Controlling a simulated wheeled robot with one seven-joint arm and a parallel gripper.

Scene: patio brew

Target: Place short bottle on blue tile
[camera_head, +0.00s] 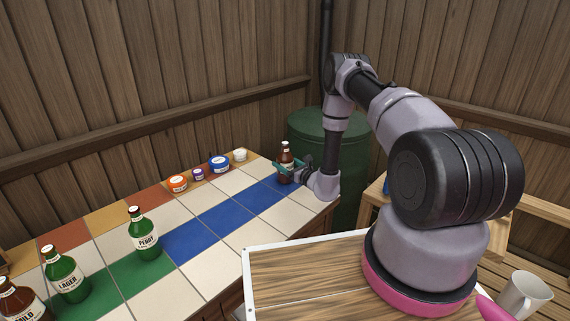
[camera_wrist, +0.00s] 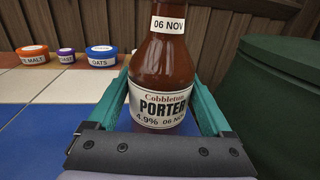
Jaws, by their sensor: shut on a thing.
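A brown bottle labelled Porter (camera_head: 285,163) stands upright at the far right end of the tiled counter. It fills the middle of the wrist view (camera_wrist: 160,75). My gripper (camera_head: 287,167) is shut around this bottle, with a teal finger on each side in the wrist view (camera_wrist: 163,108). A row of blue tiles (camera_head: 229,217) runs along the counter towards the bottle. Blue also shows around the bottle's lower part in the wrist view (camera_wrist: 50,117). The bottle's base is hidden by my gripper in the wrist view, so contact with the tile is unclear.
Green bottles labelled Perry (camera_head: 145,236) and Lager (camera_head: 66,275) and a brown Mild bottle (camera_head: 20,302) stand at left. Several small tubs, including an orange one (camera_head: 177,184), line the back. A green barrel (camera_head: 310,125) stands behind. A mug (camera_head: 525,296) is at lower right.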

